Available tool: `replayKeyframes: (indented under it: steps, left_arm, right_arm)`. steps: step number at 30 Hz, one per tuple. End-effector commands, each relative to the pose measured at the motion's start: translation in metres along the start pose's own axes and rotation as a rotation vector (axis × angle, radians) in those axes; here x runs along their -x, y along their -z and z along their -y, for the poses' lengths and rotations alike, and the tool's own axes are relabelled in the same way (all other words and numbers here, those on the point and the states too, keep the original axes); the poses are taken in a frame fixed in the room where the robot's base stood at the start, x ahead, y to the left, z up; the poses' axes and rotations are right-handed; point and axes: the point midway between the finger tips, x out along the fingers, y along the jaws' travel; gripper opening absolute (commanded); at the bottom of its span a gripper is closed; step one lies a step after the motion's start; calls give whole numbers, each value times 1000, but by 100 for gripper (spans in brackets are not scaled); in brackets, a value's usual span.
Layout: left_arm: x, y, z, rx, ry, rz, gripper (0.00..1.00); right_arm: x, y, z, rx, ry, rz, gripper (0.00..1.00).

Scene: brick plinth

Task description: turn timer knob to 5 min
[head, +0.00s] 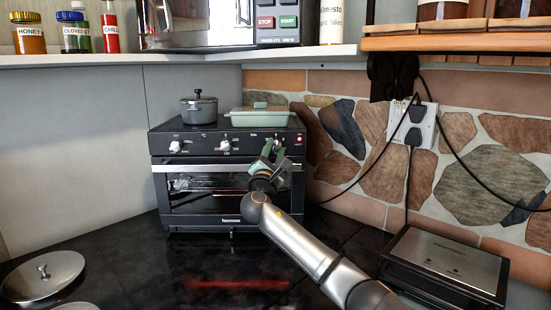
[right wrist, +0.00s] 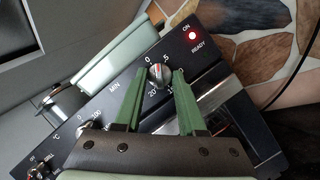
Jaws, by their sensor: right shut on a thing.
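The black toaster oven (head: 228,200) stands on the dark counter against the back. My right gripper (right wrist: 162,73) is shut on the knob, one green finger on each side. It also shows in the head view (head: 273,150), covering the knob. My left gripper is out of view.
The red ready light (right wrist: 192,36) is lit. Two more knobs (head: 177,146) (head: 225,146) sit to the left. A grey pot (head: 199,112) and a green dish (head: 260,117) stand on the oven. A shelf overhangs it. A black appliance (head: 447,265) is at right.

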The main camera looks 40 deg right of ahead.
Motion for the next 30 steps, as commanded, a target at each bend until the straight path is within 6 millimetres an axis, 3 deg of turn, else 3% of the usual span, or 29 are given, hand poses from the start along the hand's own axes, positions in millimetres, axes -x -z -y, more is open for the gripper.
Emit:
replayKeyframes:
  steps: [15,30]
  left_arm:
    - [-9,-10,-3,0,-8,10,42]
    - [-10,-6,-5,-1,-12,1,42]
  right_arm:
    - [0,1,-3,-362,145,26,0]
    - [0,0,-4,-455,182,34,0]
